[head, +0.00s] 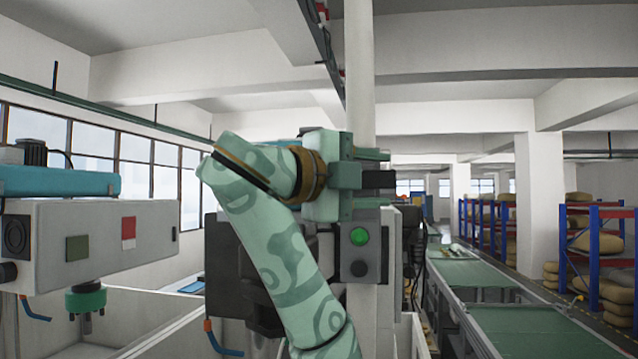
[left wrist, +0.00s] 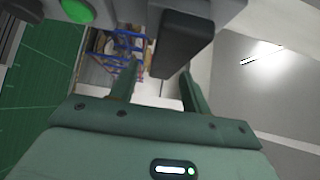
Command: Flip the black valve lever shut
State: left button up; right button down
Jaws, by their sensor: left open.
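The black valve lever (head: 378,180) shows in the head view as a short dark block between the fingers of my left gripper (head: 385,175). In the left wrist view the lever (left wrist: 183,45) is a dark bar hanging down from a grey body at the top. My left gripper (left wrist: 158,70) is open there, with one finger on each side of the lever's lower end. I cannot tell whether a finger touches it. A grey control box (head: 358,248) with a green button (head: 359,236) and a dark knob is just below the gripper. My right gripper is not in view.
A white pillar (head: 360,60) rises behind the gripper. A grey machine (head: 100,238) with a teal top stands at the left. Pale tank walls (head: 150,310) are below it. A green conveyor (head: 520,325) and blue racks (head: 565,245) with sacks are at the right.

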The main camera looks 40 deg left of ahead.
pick_arm(q)
jog(key=b+v, duration=1)
jog(key=v, duration=0.4)
jog(key=shift+a, duration=0.2)
jog(key=shift+w+f, duration=0.1)
jog(key=shift+w, duration=0.05)
